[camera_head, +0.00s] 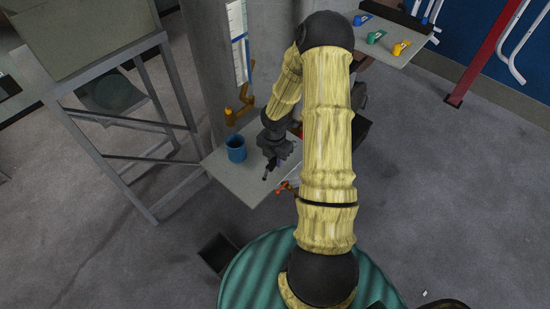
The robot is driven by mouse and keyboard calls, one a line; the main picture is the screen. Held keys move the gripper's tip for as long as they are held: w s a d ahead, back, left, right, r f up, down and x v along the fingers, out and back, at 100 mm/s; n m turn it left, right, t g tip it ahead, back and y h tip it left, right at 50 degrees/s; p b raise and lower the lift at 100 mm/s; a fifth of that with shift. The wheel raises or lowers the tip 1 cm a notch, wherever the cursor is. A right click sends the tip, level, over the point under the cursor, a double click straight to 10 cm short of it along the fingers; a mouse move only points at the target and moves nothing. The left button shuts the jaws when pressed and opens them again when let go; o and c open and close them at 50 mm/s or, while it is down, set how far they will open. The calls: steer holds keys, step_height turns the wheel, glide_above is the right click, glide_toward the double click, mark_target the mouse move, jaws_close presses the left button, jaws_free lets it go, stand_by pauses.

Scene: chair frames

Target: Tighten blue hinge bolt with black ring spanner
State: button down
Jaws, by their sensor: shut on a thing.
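My gripper (271,164) is over the small grey table, right of the blue cup. It looks shut on a thin dark piece that sticks out below the fingers. This could be the black ring spanner, but it is too small and dark to make out its ring. I cannot pick out the blue hinge bolt for certain. A small blue piece (362,19) lies on the grey shelf at the top right, but its kind is unclear.
The grey table (243,188) holds a blue cup (236,149). An orange-brown jointed object (241,106) stands behind it. A red-orange item (285,187) is at the table's right edge. The shelf (385,50) also bears green (376,37) and yellow (401,48) pieces. A metal frame (128,125) stands left.

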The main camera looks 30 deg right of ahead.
steer(key=shift+r+p, duration=1.1)
steer(key=shift+r, duration=0.25)
steer(key=shift+f, duration=0.1)
steer(key=shift+w+a+m, duration=0.2)
steer(key=shift+a+m, duration=0.4)
steer(key=shift+m, duration=0.3)
steer(key=w+a+r+m, duration=0.2)
steer(key=a+m, duration=1)
steer(key=m, duration=0.9)
steer(key=shift+a+r+m, duration=0.2)
steer(key=shift+r+m, duration=0.1)
steer(key=shift+r, duration=0.1)
steer(key=shift+a, duration=0.1)
